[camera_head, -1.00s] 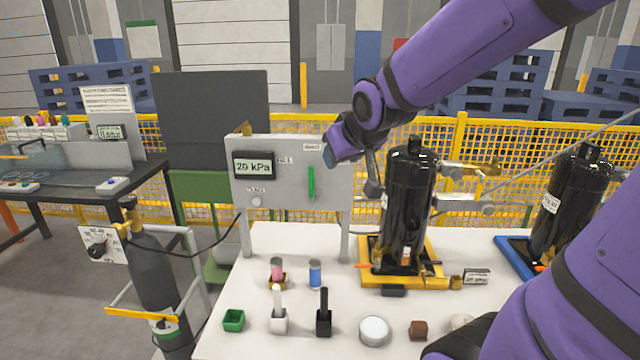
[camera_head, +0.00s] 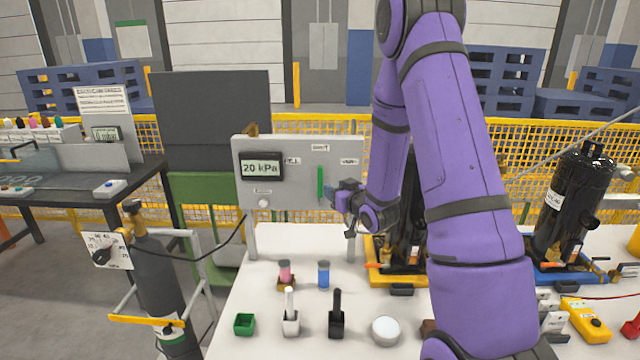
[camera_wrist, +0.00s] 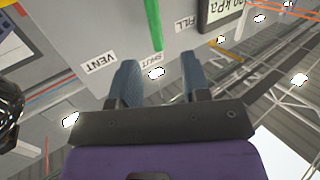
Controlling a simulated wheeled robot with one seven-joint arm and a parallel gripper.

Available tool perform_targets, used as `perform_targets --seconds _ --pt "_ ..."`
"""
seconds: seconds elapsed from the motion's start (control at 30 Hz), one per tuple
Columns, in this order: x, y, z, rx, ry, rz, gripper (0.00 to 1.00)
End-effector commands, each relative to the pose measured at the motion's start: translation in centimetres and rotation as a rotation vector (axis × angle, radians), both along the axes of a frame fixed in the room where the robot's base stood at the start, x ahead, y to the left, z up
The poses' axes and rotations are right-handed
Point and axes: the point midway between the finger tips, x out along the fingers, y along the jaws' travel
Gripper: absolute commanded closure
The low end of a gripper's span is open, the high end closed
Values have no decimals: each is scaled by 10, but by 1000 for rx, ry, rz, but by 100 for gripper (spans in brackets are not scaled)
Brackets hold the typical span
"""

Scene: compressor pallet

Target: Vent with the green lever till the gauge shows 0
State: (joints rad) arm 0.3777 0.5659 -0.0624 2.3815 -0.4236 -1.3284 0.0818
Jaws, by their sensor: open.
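The green lever (camera_head: 320,181) stands upright on the grey panel (camera_head: 300,204), its tip toward the SHUT label. The FILL label is on its left and the VENT label on its right. The gauge (camera_head: 262,167) reads 20 kPa. My gripper (camera_head: 330,192) is close to the panel, just right of the lever in the head view. In the wrist view my gripper (camera_wrist: 158,75) is open with nothing between its fingers. The green lever (camera_wrist: 154,25) shows upside down beyond the fingertips, roughly in line with the gap. Whether a finger touches it, I cannot tell.
On the white table, a pink-filled vial (camera_head: 285,271), a blue vial (camera_head: 323,274), a green cup (camera_head: 244,324) and several small items stand below the panel. My arm partly hides a black compressor (camera_head: 409,240). Another compressor (camera_head: 567,205) stands at right.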

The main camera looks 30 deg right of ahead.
Motion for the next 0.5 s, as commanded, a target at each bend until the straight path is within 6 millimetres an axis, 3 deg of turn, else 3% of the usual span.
perform_targets --seconds 0.1,0.27,0.5 --pt "-3 -6 -16 18 -44 9 57" --pt "-3 -8 -22 28 -75 15 57" --pt "23 -8 -22 28 -81 17 57"
